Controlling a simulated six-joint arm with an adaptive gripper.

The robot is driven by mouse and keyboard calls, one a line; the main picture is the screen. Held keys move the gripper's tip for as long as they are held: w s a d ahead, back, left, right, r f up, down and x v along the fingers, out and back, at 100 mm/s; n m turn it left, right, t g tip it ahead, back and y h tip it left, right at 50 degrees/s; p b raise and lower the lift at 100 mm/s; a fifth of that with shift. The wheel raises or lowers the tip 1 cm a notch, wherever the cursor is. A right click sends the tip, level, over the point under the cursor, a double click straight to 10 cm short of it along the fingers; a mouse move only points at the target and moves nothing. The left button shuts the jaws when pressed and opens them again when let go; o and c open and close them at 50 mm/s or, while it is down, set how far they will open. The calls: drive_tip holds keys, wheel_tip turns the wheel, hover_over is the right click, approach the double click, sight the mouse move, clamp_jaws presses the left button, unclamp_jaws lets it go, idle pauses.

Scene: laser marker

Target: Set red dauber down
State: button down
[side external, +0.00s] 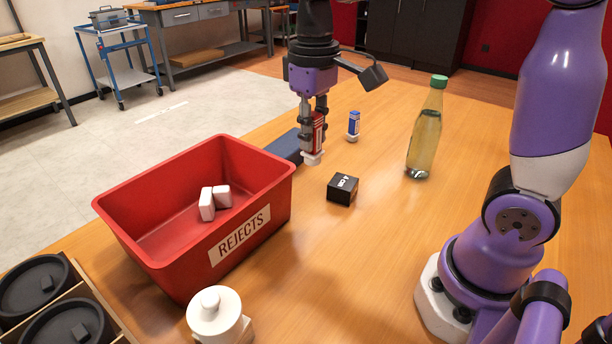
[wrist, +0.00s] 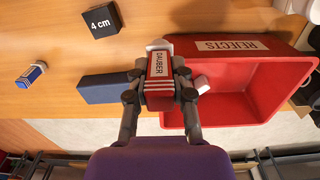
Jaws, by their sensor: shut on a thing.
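The red dauber (side external: 318,133) is upright between the fingers of my gripper (side external: 313,125), with its white tip pointing down. The wrist view shows its "DAUBER" label (wrist: 159,64) between the two fingertips (wrist: 160,85). My gripper is shut on it. The dauber is beyond the far right end of the red rejects bin, beside a dark blue block (side external: 285,146). Whether its tip touches the table cannot be told. A blue dauber (side external: 354,124) stands upright on the table to the right, and it also shows in the wrist view (wrist: 32,74).
The red REJECTS bin (side external: 133,222) holds white blocks (side external: 207,203). Bare table lies between the cube and my base.

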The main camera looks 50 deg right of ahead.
idle(0.4)
drive_tip(key=s+d+f, duration=0.1)
drive_tip(key=s+f, duration=0.3)
drive_tip(key=s, duration=0.3)
drive_tip(key=shift+d+f, duration=2.6)
drive_tip(key=shift+d, duration=0.2)
drive_tip(key=shift+d+f, duration=2.6)
drive_tip(key=shift+d, duration=0.15)
drive_tip(key=shift+f, duration=0.15)
drive_tip(key=c, duration=0.7)
unclamp_jaws()
drive_tip(key=shift+c, duration=0.2)
